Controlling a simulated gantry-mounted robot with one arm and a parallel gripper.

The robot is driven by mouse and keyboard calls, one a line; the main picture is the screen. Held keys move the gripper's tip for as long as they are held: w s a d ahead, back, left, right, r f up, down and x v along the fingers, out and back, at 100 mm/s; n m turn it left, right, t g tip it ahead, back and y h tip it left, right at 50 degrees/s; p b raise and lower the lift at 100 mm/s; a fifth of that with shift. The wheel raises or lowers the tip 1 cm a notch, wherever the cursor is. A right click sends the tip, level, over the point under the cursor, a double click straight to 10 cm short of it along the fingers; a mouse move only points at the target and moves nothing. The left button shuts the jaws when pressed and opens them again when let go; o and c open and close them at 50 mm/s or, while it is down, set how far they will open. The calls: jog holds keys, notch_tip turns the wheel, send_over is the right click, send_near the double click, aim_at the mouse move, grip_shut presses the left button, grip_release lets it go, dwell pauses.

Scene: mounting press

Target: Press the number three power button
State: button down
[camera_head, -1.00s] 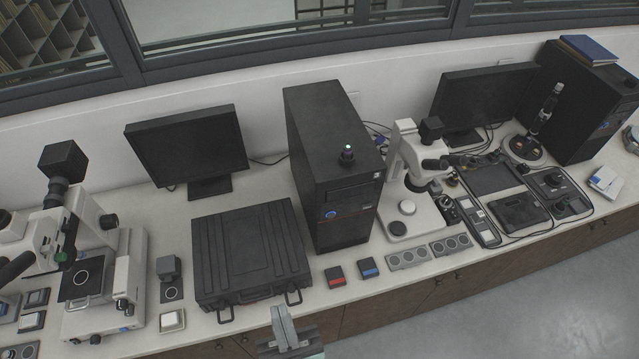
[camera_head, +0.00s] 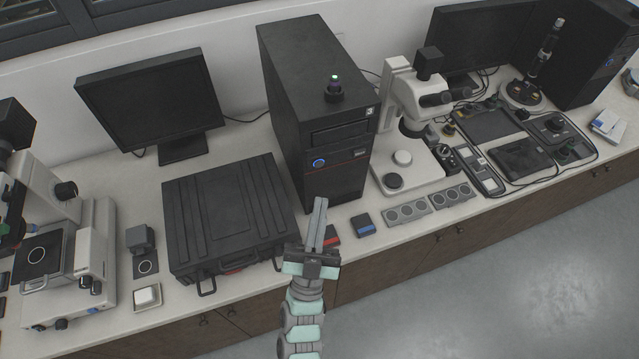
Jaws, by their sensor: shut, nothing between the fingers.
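A black computer tower (camera_head: 292,75) stands upright in the middle of the bench. A small white label (camera_head: 371,111) is at the upper right of its front; the mark on it is too small to read. A round blue power button (camera_head: 319,163) sits at the left of the front, below the drive slot. My gripper (camera_head: 319,203) is shut and empty, its fingers pointing up toward the tower front. In the picture its tips are below the button, apart from it; the distance in depth is hard to tell.
A black case (camera_head: 228,215) lies left of the tower. A white microscope (camera_head: 397,95) stands to its right. A red-striped block (camera_head: 331,235) is partly behind my gripper, beside a blue-striped block (camera_head: 363,225). A small green-lit device (camera_head: 334,88) stands on the tower.

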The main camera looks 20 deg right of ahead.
jog(key=w+d+f+g+b, duration=0.2)
jog(key=d+f, duration=0.1)
jog(key=f, duration=0.2)
jog(key=w+d+f+m+g+b, duration=0.1)
jog(key=w+d+f+b, duration=0.2)
jog(key=f, duration=0.3)
jog(key=shift+f+g, duration=0.3)
jog(key=shift+g, duration=0.1)
jog(key=shift+w, duration=0.15)
jog(key=b, duration=0.1)
send_near(319, 164)
jog(key=w+d+r, duration=0.2)
jog(key=d+r, duration=0.1)
jog(key=d, duration=0.2)
jog(key=shift+w+r, duration=0.2)
jog(key=shift+r, duration=0.05)
jog(key=shift+w, duration=0.1)
dwell(0.7)
